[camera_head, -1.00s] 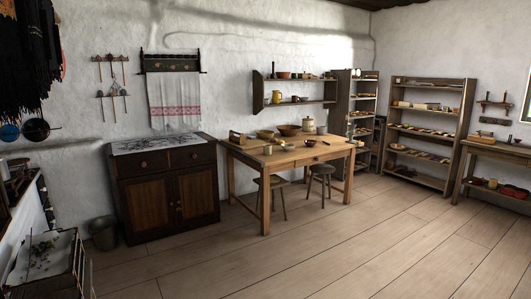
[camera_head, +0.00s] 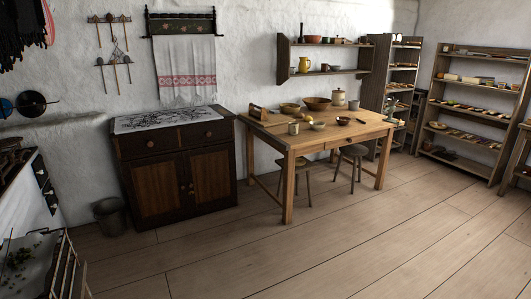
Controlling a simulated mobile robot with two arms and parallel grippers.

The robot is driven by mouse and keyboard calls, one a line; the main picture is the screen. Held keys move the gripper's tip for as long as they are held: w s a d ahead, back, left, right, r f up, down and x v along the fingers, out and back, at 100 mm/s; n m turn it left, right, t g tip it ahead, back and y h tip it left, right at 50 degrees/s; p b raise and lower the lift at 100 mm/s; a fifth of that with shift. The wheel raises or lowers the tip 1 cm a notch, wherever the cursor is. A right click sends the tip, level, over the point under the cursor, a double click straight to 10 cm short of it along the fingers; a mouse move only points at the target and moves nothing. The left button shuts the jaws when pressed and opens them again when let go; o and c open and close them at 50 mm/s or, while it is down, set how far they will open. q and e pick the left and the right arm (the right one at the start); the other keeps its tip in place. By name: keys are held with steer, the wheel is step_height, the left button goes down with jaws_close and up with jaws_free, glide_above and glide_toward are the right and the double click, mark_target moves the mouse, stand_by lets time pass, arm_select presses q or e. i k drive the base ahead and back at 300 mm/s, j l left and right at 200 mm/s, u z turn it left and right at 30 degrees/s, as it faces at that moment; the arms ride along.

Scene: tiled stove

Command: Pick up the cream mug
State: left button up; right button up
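A small pale mug (camera_head: 293,128), which looks like the cream mug, stands on the near left part of the wooden table (camera_head: 290,144). It is small in the picture, so its handle and exact colour are hard to tell. A small bowl (camera_head: 318,126) stands just to its right. Neither of my grippers shows in the head view.
The table also holds bowls (camera_head: 316,103), a lidded pot (camera_head: 338,97) and a wooden carrier (camera_head: 258,113). Two stools (camera_head: 351,152) stand under it. A dark cabinet (camera_head: 178,165) and a bucket (camera_head: 109,216) are to the left. The plank floor (camera_head: 330,245) in front is clear.

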mark_target(293, 126)
steer(key=i, duration=2.5)
steer(key=i+z, duration=0.1)
steer(key=i, duration=0.5)
steer(key=i+j+z, duration=0.1)
steer(key=i, duration=0.5)
steer(key=i+j+z, duration=0.1)
steer(key=i, duration=0.5)
steer(key=i+j+z, duration=0.1)
steer(key=i+j, duration=0.15)
steer(key=i, duration=0.35)
